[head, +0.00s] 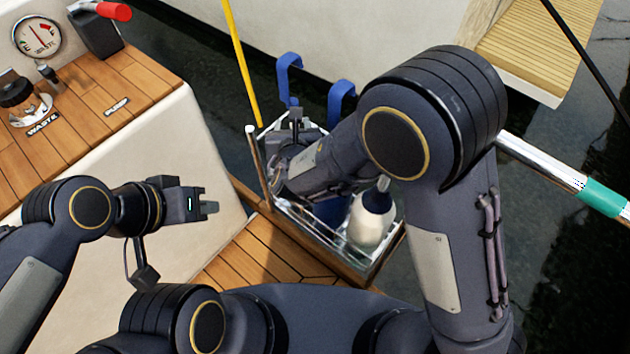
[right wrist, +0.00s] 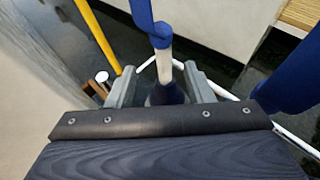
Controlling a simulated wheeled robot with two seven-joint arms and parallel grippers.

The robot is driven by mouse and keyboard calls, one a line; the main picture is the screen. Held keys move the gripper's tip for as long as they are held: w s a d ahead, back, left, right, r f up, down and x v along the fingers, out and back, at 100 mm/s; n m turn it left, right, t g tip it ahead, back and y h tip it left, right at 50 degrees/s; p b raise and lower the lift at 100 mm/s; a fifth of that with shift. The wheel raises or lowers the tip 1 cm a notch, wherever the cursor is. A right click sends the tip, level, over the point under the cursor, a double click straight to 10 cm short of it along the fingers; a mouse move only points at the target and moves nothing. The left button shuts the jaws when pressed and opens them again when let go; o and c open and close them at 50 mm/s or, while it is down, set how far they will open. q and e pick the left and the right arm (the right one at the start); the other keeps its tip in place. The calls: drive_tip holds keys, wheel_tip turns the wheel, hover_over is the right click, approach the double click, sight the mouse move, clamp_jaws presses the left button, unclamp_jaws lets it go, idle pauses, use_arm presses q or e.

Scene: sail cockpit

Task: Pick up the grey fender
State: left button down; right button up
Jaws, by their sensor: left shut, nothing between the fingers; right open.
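In the head view, a pale grey-white fender (head: 367,226) with a dark blue top stands in a metal-railed basket (head: 348,262), partly behind my right arm. My right gripper (right wrist: 160,70) is open in the right wrist view. Its fingers stand either side of a pale stem (right wrist: 165,66) with a blue strap (right wrist: 144,14) above and a dark blue end (right wrist: 166,94) below. I cannot tell whether this stem belongs to the grey-white fender. My left gripper (head: 210,206) is shut and empty, left of the basket.
Blue hook-shaped straps (head: 289,78) rise at the basket's back. A yellow pole (head: 240,60) stands behind it. A wooden-topped console (head: 90,115) with a gauge is at left. A chrome pole with a green band (head: 600,197) extends right. Teak floor (head: 250,258) lies in front; dark water lies beyond.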

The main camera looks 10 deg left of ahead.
drive_tip(key=x, duration=0.5)
drive_tip(key=b+x, duration=0.1)
drive_tip(key=x, duration=0.2)
drive_tip(key=shift+w+d+r, duration=0.1)
drive_tip(key=shift+d+r, duration=0.05)
drive_tip(key=shift+r, duration=0.15)
clamp_jaws()
drive_tip(key=shift+r, duration=0.1)
